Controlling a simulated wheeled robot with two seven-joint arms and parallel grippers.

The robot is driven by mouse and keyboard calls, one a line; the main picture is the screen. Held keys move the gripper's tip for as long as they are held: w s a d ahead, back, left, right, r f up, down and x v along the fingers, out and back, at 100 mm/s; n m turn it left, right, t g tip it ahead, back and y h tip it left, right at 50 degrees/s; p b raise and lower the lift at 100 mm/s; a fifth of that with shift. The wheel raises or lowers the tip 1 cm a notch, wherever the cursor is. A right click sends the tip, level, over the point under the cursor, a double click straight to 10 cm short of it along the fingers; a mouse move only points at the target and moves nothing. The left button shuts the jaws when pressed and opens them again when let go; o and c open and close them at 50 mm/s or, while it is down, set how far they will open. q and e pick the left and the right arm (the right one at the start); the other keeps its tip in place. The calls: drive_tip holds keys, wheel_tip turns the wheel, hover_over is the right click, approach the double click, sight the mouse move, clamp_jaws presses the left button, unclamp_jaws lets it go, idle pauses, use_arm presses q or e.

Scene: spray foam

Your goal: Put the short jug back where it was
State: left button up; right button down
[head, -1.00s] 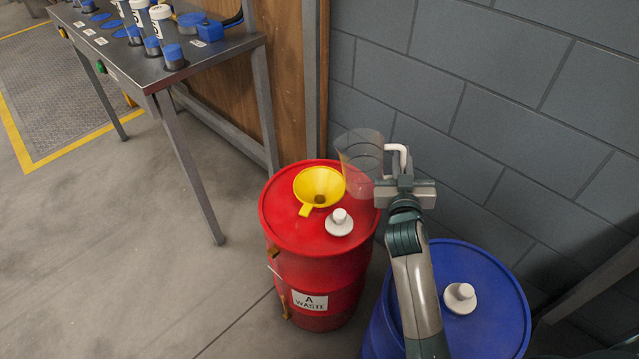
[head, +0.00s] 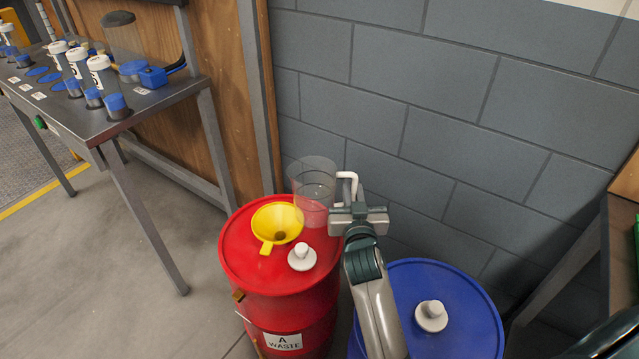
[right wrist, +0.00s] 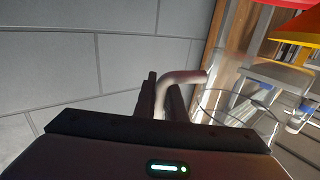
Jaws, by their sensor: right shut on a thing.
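A clear, see-through jug (head: 313,188) with a white handle (head: 349,181) is held upright in the air in the head view, over the back right of the red drum's top. My right gripper (head: 354,209) is shut on the jug's handle, which also shows in the right wrist view (right wrist: 183,78). The jug looks empty. Whether this is the short jug I cannot tell from its size alone. My left gripper is not in view.
The red drum (head: 310,310), labelled "A WASTE", carries a yellow funnel (head: 277,222) and a white cap (head: 301,258). A blue drum (head: 460,320) stands to the right. A metal table (head: 150,108) with blue-and-white cylinders is at left; a block wall stands behind.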

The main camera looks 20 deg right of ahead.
sight(325, 194)
drive_tip(key=s+a+r+n+y, duration=0.2)
drive_tip(key=s+a+r+y, duration=0.1)
drive_tip(key=a, duration=0.3)
drive_tip(key=s+a+r+n+t+y, duration=0.1)
drive_tip(key=s+a+r+n+y, duration=0.1)
drive_tip(key=s+a+r, duration=0.3)
drive_tip(key=shift+s+a+r+y, duration=0.2)
drive_tip(key=shift+s+a+y, duration=0.4)
drive_tip(key=shift+a, duration=0.2)
